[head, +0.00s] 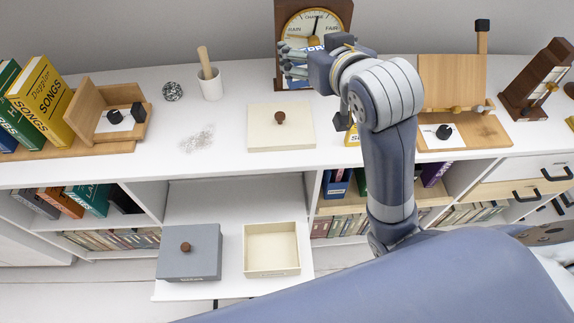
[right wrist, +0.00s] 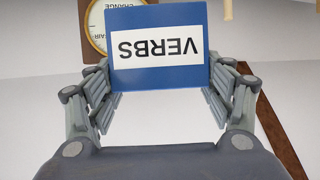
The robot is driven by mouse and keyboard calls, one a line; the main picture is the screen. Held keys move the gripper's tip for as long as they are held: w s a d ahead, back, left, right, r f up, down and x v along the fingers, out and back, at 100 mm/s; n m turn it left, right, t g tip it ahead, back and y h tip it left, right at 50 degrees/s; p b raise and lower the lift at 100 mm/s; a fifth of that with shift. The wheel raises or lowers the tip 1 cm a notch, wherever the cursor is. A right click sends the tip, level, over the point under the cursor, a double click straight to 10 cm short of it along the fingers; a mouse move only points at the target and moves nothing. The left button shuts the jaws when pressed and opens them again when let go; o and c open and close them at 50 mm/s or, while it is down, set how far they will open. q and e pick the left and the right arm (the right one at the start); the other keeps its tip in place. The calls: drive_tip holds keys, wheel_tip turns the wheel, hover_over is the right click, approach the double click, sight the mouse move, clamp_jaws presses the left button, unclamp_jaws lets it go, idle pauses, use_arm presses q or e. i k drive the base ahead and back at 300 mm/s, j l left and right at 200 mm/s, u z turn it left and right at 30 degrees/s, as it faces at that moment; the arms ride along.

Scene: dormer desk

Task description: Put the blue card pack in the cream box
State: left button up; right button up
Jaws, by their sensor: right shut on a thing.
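The blue card pack (right wrist: 158,77) with a white label reading VERBS is held between the fingers of my right gripper (right wrist: 160,95). The label reads upside down in the right wrist view. In the head view, my right gripper (head: 297,62) is raised in front of the barometer at the back of the desk, and the pack is mostly hidden there. The cream box (head: 272,271) is open and looks empty; it stands on the low pulled-out shelf at the front. Its probable lid, a cream panel with a brown knob (head: 281,135), lies on the desk top. My left gripper is out of view.
A grey lidded box (head: 188,265) stands left of the cream box on the same shelf (head: 232,287). The barometer (head: 318,20) stands behind my gripper. A white mortar (head: 210,88) and clear pieces (head: 197,138) are at left. Wooden stands are on both sides.

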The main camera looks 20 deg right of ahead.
sight(293, 252)
drive_tip(key=j+z, duration=0.75)
drive_tip(key=z, duration=0.2)
drive_tip(key=j, duration=0.45)
drive_tip(key=k+j+z, duration=0.1)
drive_tip(key=j, duration=0.3)
drive_tip(key=k+j, duration=0.1)
drive_tip(key=j, duration=0.3)
drive_tip(key=k+j+z, duration=0.1)
drive_tip(key=j, duration=0.35)
